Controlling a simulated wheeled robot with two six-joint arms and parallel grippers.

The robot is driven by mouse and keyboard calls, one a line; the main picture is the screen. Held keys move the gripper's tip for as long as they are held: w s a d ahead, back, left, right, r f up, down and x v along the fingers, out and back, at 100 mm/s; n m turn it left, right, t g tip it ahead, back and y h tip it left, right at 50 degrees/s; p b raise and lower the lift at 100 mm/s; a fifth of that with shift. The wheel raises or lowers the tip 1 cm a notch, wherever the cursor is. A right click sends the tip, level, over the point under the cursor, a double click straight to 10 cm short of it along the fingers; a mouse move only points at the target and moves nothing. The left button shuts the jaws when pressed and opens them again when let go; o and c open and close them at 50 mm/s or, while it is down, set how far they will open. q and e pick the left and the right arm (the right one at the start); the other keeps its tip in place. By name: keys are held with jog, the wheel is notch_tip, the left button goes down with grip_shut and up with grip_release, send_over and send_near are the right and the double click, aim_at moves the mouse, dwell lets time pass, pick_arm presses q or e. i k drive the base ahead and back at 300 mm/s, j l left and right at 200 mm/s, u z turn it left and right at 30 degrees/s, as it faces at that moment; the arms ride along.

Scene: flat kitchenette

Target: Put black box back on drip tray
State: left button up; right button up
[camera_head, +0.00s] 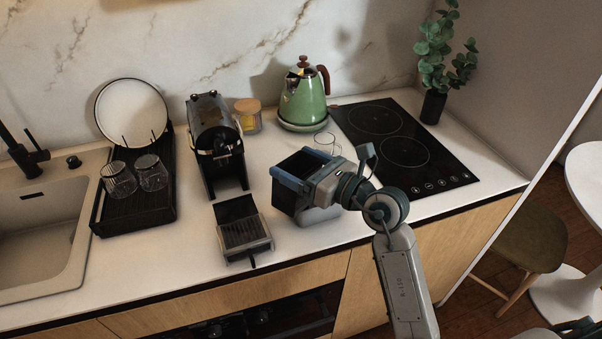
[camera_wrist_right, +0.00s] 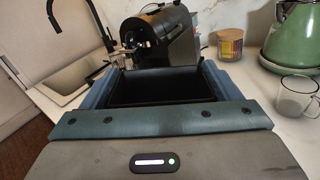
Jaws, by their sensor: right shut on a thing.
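The black box (camera_head: 300,165) is an open-topped dark container. My right gripper (camera_head: 292,172) is shut on it, with its blue fingers along two opposite sides. In the right wrist view the box (camera_wrist_right: 165,86) sits between the fingers, open side up, and looks empty. The drip tray (camera_head: 243,236), dark with a slotted grille and a pale rim, lies on the counter in front of the coffee machine (camera_head: 216,142). The box is to the right of the tray and apart from it. Whether the box touches the counter is hidden. My left gripper is not in view.
A clear glass mug (camera_head: 326,143) stands just behind the box. A jar with a wooden lid (camera_head: 248,116), a green kettle (camera_head: 303,98) and a black hob (camera_head: 405,148) are farther back. A dish rack (camera_head: 135,205) with glasses is left. The counter between tray and box is clear.

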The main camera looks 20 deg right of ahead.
aim_at(236, 212)
jog(key=j+z, duration=0.2)
jog(key=j, duration=0.45)
jog(key=j+z, duration=0.2)
jog(key=j, duration=0.45)
jog(key=k+j+z, duration=0.2)
jog(key=j, duration=0.4)
jog(key=i, duration=0.05)
